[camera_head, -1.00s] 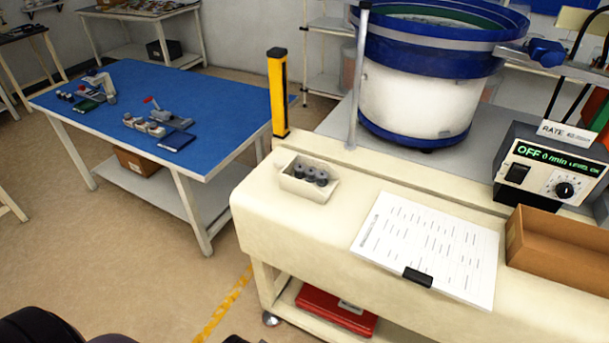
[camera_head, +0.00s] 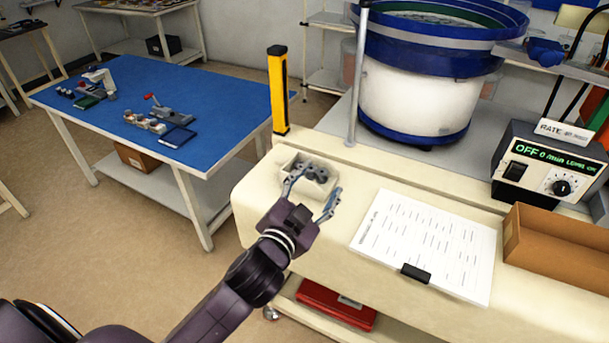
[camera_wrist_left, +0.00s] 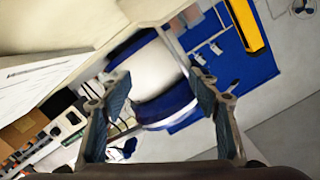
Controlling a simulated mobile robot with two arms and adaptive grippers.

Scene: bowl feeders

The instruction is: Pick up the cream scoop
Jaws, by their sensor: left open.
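The cream scoop (camera_head: 286,163) is a small open box on the cream bench top, near its left end. Several dark grey cylindrical parts (camera_head: 314,171) lie in it. My left gripper (camera_head: 316,183) is open in front of and over the near side of the scoop in the head view, hiding part of it. I cannot tell whether the fingers touch it. In the left wrist view the open fingers (camera_wrist_left: 159,88) show with nothing gripped, and I cannot make out the scoop there. My right gripper is not in view.
A yellow post (camera_head: 279,92) and a metal pole (camera_head: 357,85) stand behind the scoop. The bowl feeder (camera_head: 415,100) is beyond. A clipboard sheet (camera_head: 425,240) lies to the right, then a brown box (camera_head: 555,250) and the control unit (camera_head: 545,170).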

